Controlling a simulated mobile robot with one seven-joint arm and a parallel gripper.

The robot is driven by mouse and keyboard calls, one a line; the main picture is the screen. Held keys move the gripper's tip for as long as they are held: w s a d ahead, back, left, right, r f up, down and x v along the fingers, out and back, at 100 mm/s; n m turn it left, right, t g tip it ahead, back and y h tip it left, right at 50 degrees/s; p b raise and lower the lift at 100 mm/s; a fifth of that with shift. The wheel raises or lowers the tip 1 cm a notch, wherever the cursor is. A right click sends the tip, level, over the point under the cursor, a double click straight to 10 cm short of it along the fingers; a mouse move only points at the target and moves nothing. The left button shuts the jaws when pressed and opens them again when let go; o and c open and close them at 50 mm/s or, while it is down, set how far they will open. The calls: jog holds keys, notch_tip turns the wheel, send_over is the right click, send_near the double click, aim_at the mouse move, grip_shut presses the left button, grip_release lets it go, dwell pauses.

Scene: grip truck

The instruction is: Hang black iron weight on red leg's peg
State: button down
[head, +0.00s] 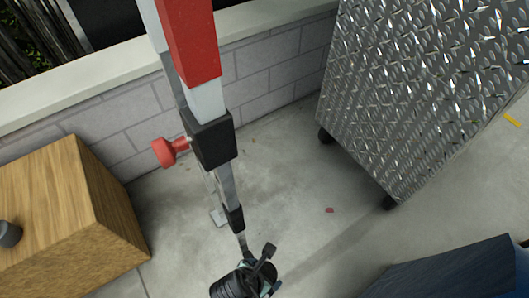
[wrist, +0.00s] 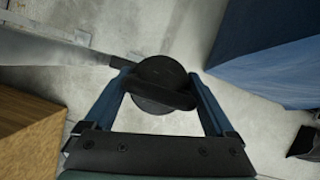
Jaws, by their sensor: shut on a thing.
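The red leg (head: 190,45) slants down through the head view, with red and pale bands and a black collar. A red knob-like peg (head: 170,151) sticks out to the left of that collar, with nothing on it. My gripper (wrist: 160,95) is shut on the black iron weight (wrist: 160,70), a round dark disc with a bar across it, held between the blue fingers. In the head view my gripper is at the bottom edge, partly cut off, below and right of the peg. The leg's grey end (wrist: 55,48) shows left of the weight; I cannot tell whether they touch.
A wooden box (head: 50,215) stands at the left with a small dark round thing (head: 8,233) on it. A diamond-plate metal cart (head: 420,90) is at the right, and a blue box (head: 450,275) at the lower right. A low block wall runs behind; concrete floor lies between.

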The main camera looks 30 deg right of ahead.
jog(key=shift+w+f+b, duration=0.1)
jog(key=shift+f+b, duration=2.1)
jog(key=shift+b, duration=0.65)
jog(key=shift+f, duration=0.8)
jog(key=shift+f, duration=0.4)
jog(key=shift+c, duration=0.7)
grip_release()
jog(key=shift+o, duration=0.7)
jog(key=shift+s+f, duration=0.2)
jog(key=p+v, duration=0.5)
jog(key=v, duration=0.8)
